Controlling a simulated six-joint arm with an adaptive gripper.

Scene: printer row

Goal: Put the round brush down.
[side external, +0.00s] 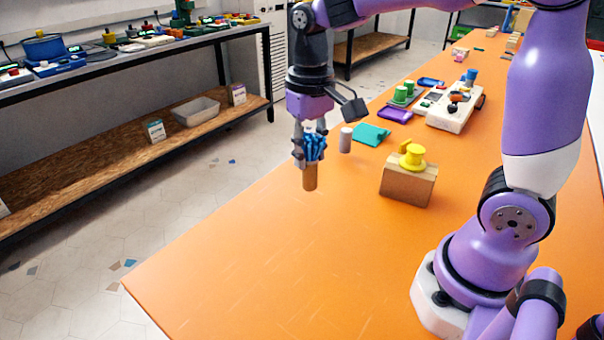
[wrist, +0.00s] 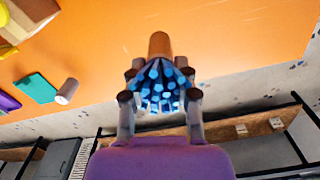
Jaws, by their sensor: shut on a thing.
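The round brush (side external: 310,178) has a brown handle and blue bristles. My gripper (side external: 311,155) is shut on it around the bristle part, with the handle pointing down in the side view. The brush is over the orange table (side external: 250,270), near its left edge; I cannot tell for sure whether the handle's end touches the table. In the wrist view, the brush (wrist: 158,45) lies between the fingers of my gripper (wrist: 160,98), bristle tips toward the camera and handle pointing away.
A cardboard box (side external: 408,184) with a yellow spool-like thing (side external: 412,156) stands to the right. A pale cylinder (side external: 346,140) and a teal piece (side external: 371,134) are behind the brush. Purple and green trays and a white device (side external: 455,108) are farther back. The table's front is clear.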

